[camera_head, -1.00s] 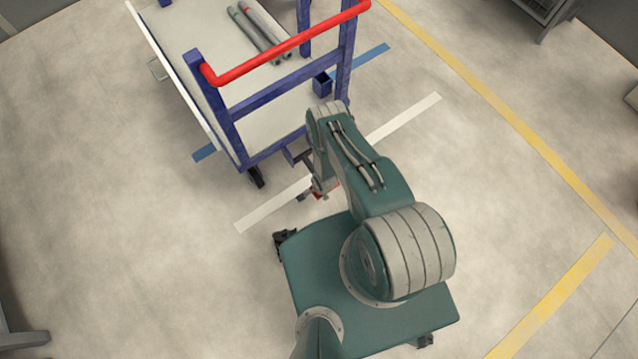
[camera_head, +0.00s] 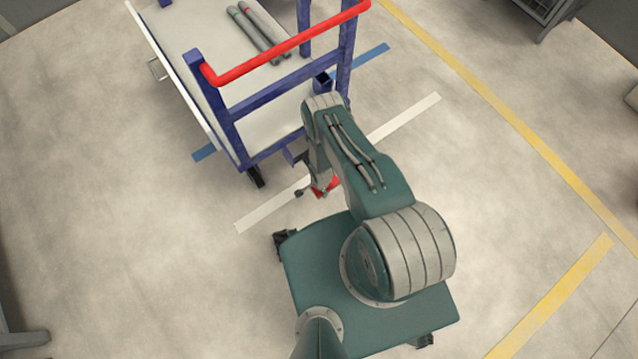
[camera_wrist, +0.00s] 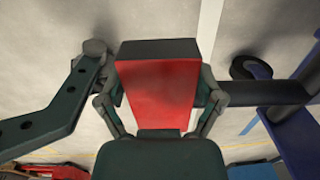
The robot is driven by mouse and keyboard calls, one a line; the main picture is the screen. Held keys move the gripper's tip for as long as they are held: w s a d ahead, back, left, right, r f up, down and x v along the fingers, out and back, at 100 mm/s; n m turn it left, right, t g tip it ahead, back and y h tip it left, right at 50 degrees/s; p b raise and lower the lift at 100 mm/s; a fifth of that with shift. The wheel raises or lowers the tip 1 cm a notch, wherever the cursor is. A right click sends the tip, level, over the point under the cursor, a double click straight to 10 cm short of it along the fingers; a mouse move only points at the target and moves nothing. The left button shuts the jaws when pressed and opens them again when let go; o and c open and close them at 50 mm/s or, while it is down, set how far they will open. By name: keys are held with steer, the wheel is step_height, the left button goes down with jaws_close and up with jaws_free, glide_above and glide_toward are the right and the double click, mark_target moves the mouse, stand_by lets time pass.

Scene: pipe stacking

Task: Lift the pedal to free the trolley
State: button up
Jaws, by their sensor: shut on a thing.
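The trolley is a blue frame with a red handle (camera_head: 290,47) and a pale deck (camera_head: 190,30), upper left of my arm in the head view. The red pedal (camera_wrist: 158,88) with a dark end face fills the middle of the wrist view; a little of its red (camera_head: 330,185) shows beside my arm in the head view. My gripper (camera_wrist: 158,105) has its fingers on both sides of the pedal and is shut on it; the fingertips are partly hidden. A dark bar (camera_wrist: 265,93) runs from the pedal area to the trolley's blue frame.
Grey pipes (camera_head: 258,35) lie on the trolley deck. A trolley wheel (camera_head: 257,176) stands by the white floor line (camera_head: 270,210). A dark arm with holes (camera_wrist: 45,120) is left of the pedal. The floor left of the trolley is clear.

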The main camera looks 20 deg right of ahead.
steer(key=shift+o, duration=0.3)
steer(key=r+g, duration=0.1)
steer(key=r, duration=0.1)
steer(key=w+r+g, duration=0.1)
steer(key=r, duration=0.1)
steer(key=w+r+h, duration=0.1)
steer(key=r, duration=0.2)
steer(key=shift+a+r+g, duration=0.1)
steer(key=shift+a+g, duration=0.2)
steer(key=shift+g, duration=0.1)
steer(key=shift+w+a+r, duration=0.15)
steer(key=shift+w+r, duration=0.2)
steer(key=shift+r, duration=0.2)
steer(key=shift+w+a+r, duration=0.1)
steer(key=shift+w+r, duration=0.25)
steer(key=shift+r, duration=0.2)
steer(key=o, duration=1)
steer(key=shift+s, duration=0.1)
steer(key=v, duration=1.1)
steer(key=shift+w+r, duration=0.2)
steer(key=shift+r, duration=0.15)
